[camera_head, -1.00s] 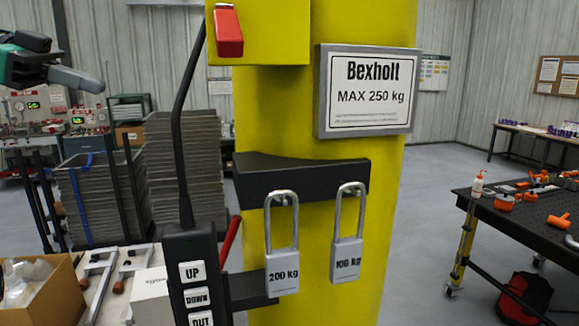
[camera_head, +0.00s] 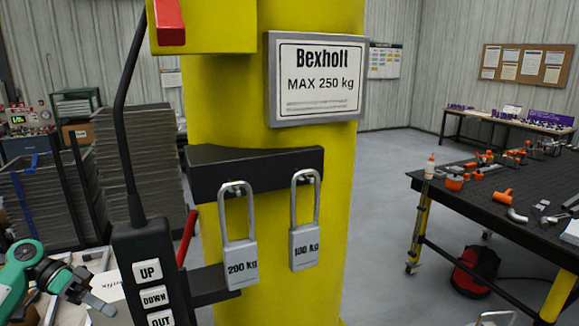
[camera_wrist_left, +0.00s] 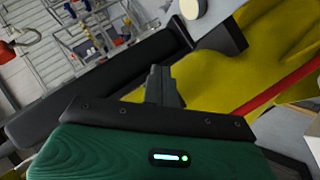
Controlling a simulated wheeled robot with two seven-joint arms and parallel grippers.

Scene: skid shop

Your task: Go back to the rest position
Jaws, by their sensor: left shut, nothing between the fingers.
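My left gripper (camera_head: 104,306) is at the lower left of the head view, on a green and black wrist, beside the pendant and apart from it. Its fingers are shut with nothing between them; they also show in the left wrist view (camera_wrist_left: 163,80). The black pendant (camera_head: 128,248), with UP, DOWN and OUT buttons, hangs on its cable just right of the gripper. Two grey padlocks, marked 200 kg (camera_head: 240,262) and 100 kg (camera_head: 304,247), hang from the black bracket (camera_head: 255,172) on the yellow column (camera_head: 350,190). My right gripper is not in view.
A plate reading Bexholt MAX 250 kg (camera_head: 317,80) is on the column. A red lever (camera_head: 187,238) is behind the pendant. A black workbench (camera_head: 500,205) with orange tools stands at right. Grey stacks (camera_head: 140,160) stand at left. Open floor (camera_head: 385,200) lies between column and bench.

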